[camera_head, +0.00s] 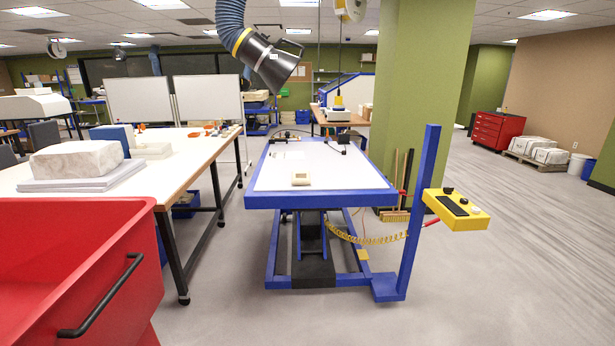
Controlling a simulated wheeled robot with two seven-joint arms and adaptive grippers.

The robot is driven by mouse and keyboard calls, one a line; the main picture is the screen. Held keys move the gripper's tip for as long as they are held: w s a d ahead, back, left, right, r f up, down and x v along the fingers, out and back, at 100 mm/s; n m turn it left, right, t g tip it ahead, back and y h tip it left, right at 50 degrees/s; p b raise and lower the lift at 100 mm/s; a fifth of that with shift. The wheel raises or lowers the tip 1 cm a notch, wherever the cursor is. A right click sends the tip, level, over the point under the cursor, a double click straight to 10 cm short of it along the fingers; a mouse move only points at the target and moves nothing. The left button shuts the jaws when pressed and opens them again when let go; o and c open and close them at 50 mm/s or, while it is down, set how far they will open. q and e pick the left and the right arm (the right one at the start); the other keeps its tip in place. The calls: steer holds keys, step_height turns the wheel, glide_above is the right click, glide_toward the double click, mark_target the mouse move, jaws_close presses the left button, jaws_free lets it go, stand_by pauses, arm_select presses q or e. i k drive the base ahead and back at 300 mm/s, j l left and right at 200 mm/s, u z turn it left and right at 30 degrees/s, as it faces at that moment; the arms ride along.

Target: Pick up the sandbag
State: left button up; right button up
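I cannot pick out a sandbag with certainty. A small beige block-like object (300,178) lies near the front of the white top of the blue lift table (322,198); it is too small to tell whether it is a bag. Several wrapped white blocks or bags (550,156) sit on a pallet at the far right. Neither of my grippers is in view.
A red bin (75,270) with a black handle fills the near left. Behind it stands a long white-topped workbench (185,160) bearing a plaster-like block (76,159). A yellow control box (456,208) juts right from a blue post. Floor (500,290) at right is clear.

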mark_target(299, 177)
steer(key=i+j+z, duration=0.35)
steer(key=i, duration=0.5)
steer(key=i+j+z, duration=0.4)
steer(key=i+j, duration=0.35)
steer(key=i+j+z, duration=0.35)
steer(key=i+j, duration=0.35)
steer(key=j, duration=0.3)
steer(key=i+j, duration=0.1)
steer(key=j+z, duration=0.1)
steer(key=j, duration=0.25)
steer(key=l, duration=0.3)
